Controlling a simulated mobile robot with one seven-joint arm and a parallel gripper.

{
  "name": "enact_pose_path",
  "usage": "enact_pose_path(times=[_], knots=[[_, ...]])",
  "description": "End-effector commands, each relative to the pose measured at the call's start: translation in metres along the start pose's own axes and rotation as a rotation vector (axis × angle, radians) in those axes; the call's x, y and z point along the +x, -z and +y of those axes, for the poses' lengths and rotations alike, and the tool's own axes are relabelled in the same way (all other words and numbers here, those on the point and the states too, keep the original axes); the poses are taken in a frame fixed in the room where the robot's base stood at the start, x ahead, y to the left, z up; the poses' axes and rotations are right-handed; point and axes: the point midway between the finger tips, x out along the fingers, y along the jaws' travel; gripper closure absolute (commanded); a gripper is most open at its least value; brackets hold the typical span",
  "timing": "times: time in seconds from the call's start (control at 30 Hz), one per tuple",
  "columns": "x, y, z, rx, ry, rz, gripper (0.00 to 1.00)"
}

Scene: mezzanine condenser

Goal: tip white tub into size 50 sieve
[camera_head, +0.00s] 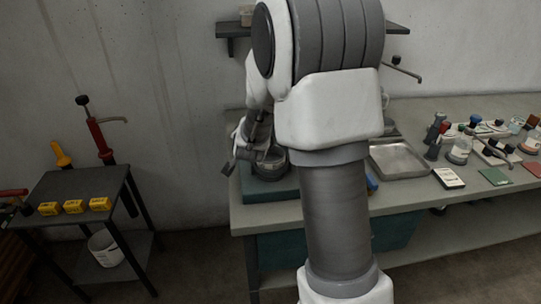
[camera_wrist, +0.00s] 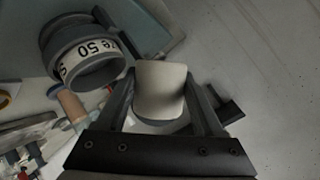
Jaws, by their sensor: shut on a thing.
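My gripper (camera_wrist: 163,112) is shut on the white tub (camera_wrist: 160,88), which sits between the two fingers in the wrist view. The tub's tilt and contents cannot be told. The size 50 sieve (camera_wrist: 88,58), a dark round ring with a white label reading 50, is up and left of the tub there, apart from it in the picture. In the head view the sieve (camera_head: 271,167) stands on a teal block (camera_head: 268,191) at the bench's left end. My gripper (camera_head: 252,150) is close by it, and my arm hides much of that area.
The grey bench (camera_head: 400,198) carries a shallow metal tray (camera_head: 398,158), a labelled card (camera_head: 448,178) and several bottles and tools at right. A dark side table (camera_head: 80,185) at left holds yellow blocks (camera_head: 74,207), with a white bucket (camera_head: 105,249) on its lower shelf.

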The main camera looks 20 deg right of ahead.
Motion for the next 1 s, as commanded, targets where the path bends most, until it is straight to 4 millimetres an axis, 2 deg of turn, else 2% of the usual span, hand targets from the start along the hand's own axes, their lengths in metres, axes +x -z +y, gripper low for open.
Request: enact_pose_path(times=[1.0], knots=[[0.0018, 0.0004, 0.0040, 0.119, 0.048, -0.051, 0.88]])
